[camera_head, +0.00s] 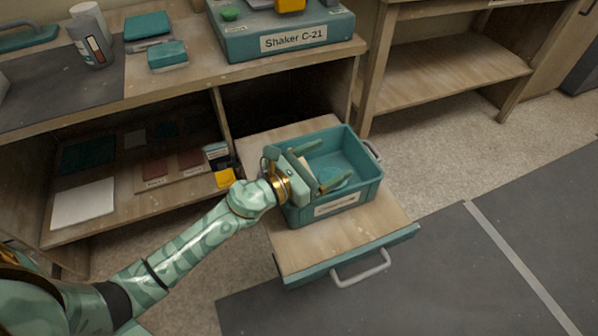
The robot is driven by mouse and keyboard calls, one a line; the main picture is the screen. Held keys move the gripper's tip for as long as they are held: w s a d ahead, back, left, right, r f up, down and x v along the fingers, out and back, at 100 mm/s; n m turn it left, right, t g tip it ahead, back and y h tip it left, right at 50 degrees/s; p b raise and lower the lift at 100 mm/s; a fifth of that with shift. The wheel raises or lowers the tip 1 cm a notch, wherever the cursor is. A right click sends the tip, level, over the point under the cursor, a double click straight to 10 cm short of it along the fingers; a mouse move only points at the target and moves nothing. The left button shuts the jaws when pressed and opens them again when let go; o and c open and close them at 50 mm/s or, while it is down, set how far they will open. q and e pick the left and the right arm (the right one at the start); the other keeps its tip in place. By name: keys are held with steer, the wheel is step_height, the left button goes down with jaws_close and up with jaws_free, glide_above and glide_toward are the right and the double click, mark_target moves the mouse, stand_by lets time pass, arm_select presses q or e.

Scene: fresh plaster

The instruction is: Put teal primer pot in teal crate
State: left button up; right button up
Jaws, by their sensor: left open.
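The teal crate (368,184) stands on a pulled-out wooden drawer, with a pale label on its front wall. My left gripper (320,166) is over the left part of the crate, its two green fingers spread apart and nothing held between them. My right gripper is not in view.
The drawer (310,250) has a teal front and a grey handle. Shelves with flat boards are at the left. The floor at the right is clear.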

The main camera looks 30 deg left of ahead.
arm_select(q)
steer(key=v, duration=0.7)
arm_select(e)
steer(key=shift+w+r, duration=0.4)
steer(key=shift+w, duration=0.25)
arm_select(q)
steer(key=shift+s, duration=0.15)
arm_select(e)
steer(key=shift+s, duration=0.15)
arm_select(q)
steer(key=shift+c, duration=0.3)
